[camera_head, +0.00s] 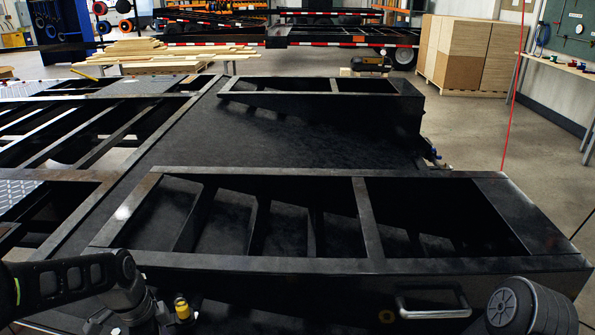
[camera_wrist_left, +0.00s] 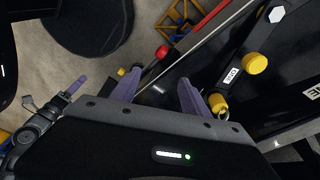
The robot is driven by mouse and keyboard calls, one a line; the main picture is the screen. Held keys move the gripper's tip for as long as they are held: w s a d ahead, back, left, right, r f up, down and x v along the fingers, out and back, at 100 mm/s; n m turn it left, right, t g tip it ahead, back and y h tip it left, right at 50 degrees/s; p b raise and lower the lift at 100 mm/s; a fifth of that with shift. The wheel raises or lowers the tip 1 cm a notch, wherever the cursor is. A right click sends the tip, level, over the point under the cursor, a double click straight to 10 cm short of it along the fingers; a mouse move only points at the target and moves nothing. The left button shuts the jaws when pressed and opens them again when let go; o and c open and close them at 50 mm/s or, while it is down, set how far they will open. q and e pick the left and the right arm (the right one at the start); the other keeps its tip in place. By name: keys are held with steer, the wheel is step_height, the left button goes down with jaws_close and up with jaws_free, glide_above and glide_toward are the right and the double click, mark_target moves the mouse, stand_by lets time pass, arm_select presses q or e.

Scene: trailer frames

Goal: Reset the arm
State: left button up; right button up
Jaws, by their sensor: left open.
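My left arm (camera_head: 70,280) comes in at the lower left of the head view, in front of the black trailer frame (camera_head: 365,220). Its gripper cannot be made out there. In the left wrist view my left gripper (camera_wrist_left: 157,85) has its two purple fingers apart, with nothing between them. A yellow knob (camera_wrist_left: 217,103) shows just beside the right finger, and I cannot tell whether they touch. Another yellow knob (camera_wrist_left: 255,63) sits on a dark panel farther right. A red knob (camera_wrist_left: 163,51) shows beyond the fingertips.
A silver handle (camera_head: 433,303) is on the frame's near face. A yellow-topped fitting (camera_head: 182,308) stands beside my left arm. Lumber (camera_head: 150,55) and stacked wooden boxes (camera_head: 465,52) lie behind. Floor is open at the right.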

arm_select(q)
steer(key=s+d+f+n+h, duration=0.25)
steer(key=d+f+n, duration=0.25)
steer(key=d+f, duration=0.9)
steer(key=s+d+f+n, duration=0.9)
steer(key=s+f, duration=0.2)
steer(key=s, duration=0.2)
steer(key=shift+f, duration=0.35)
steer(key=shift+a, duration=0.1)
stand_by(0.6)
